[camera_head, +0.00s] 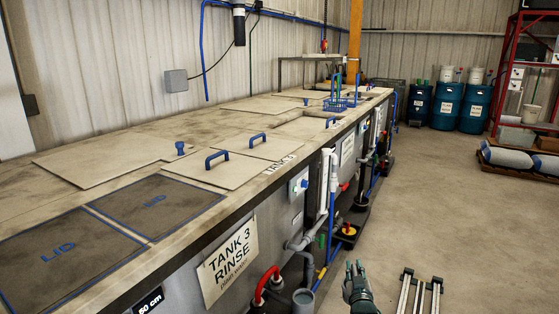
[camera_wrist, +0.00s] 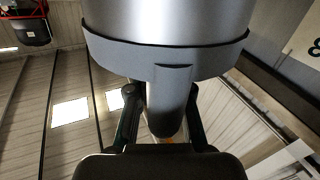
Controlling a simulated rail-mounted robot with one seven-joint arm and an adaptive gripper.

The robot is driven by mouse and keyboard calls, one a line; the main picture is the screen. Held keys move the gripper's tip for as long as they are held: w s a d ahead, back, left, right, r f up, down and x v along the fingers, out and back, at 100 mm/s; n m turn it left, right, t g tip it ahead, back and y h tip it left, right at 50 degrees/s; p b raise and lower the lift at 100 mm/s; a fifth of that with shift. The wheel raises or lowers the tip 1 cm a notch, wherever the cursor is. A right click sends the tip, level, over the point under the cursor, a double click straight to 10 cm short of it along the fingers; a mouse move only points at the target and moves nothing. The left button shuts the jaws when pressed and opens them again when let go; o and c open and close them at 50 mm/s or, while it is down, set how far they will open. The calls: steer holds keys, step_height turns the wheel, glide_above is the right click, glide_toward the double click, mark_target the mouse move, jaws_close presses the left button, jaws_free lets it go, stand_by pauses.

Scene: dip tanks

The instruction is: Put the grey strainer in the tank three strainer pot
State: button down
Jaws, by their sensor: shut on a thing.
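In the wrist view my gripper (camera_wrist: 160,125) is shut on the narrow grey handle of the grey strainer (camera_wrist: 168,30). The strainer shows as a wide silvery cylinder with a grey band, beyond the fingertips. Its far end is out of frame. In the head view my gripper (camera_head: 356,268) is low in the picture, right of the tank line; I cannot make out the strainer there. A grey, open-topped pot (camera_head: 303,298) stands at the pipework below tank three, left of my gripper. It looks like the strainer pot; its inside is too small to tell.
The tank 3 rinse sign (camera_head: 229,260) hangs on the tank front. A valve with a red and yellow handle (camera_head: 348,229) is farther back. Open floor (camera_head: 450,200) lies to the right.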

steer(key=shift+a+r+y, duration=0.15)
steer(key=shift+a+y, duration=0.05)
steer(key=shift+y, duration=0.1)
